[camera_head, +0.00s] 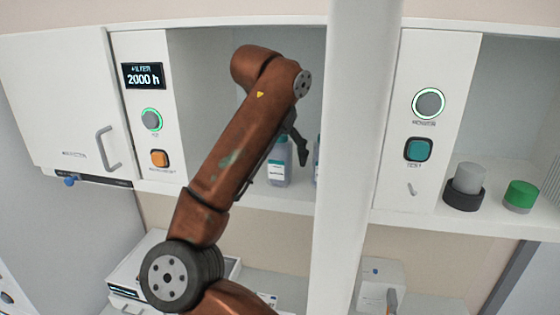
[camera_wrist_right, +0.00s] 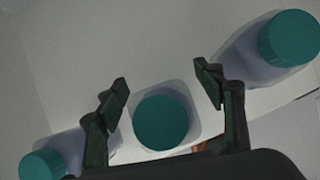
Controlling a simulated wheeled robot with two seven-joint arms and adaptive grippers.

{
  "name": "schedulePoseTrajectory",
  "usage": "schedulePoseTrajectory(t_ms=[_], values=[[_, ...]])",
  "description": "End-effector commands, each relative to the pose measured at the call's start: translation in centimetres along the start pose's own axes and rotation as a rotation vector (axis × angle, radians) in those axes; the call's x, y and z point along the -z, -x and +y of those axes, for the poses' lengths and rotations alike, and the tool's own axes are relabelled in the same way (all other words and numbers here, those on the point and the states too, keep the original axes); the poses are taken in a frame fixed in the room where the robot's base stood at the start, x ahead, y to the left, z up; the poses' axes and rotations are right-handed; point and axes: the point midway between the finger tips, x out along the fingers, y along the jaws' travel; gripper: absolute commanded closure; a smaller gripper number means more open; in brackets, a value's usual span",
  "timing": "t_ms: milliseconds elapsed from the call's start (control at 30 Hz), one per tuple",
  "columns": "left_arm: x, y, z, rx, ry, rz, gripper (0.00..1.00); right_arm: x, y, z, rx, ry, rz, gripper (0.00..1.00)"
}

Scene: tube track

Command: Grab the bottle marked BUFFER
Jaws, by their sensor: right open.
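Translucent bottles with teal caps stand on the shelf of the open middle cabinet. In the head view one bottle (camera_head: 277,172) shows beside my right gripper (camera_head: 299,143), and a sliver of another bottle (camera_head: 317,172) shows by the white post. The label text is too small to read, so I cannot tell which is BUFFER. In the right wrist view my right gripper (camera_wrist_right: 163,80) is open, with its fingers on either side of a middle bottle (camera_wrist_right: 160,123). Other bottles stand to the left (camera_wrist_right: 43,164) and right (camera_wrist_right: 289,38). My left gripper is out of view.
A white post (camera_head: 357,160) blocks part of the head view. The right shelf holds a grey-capped container (camera_head: 467,180) and a green-capped one (camera_head: 520,194). The left cabinet door (camera_head: 65,100) is shut. White equipment (camera_head: 135,265) stands on the counter below.

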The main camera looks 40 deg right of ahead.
Motion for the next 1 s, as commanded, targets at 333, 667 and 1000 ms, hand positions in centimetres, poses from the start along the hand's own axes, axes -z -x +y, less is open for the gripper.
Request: schedulePoseTrajectory(t_ms=[333,667,1000], values=[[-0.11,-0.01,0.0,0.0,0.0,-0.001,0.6,0.01,0.07,0.02,0.0,0.0,0.0,0.55],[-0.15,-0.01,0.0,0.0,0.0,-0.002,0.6,0.01,0.07,0.01,0.0,0.0,0.0,0.78],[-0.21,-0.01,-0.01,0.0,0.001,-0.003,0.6,-0.02,0.12,0.0,-0.001,0.0,-0.002,0.92]])
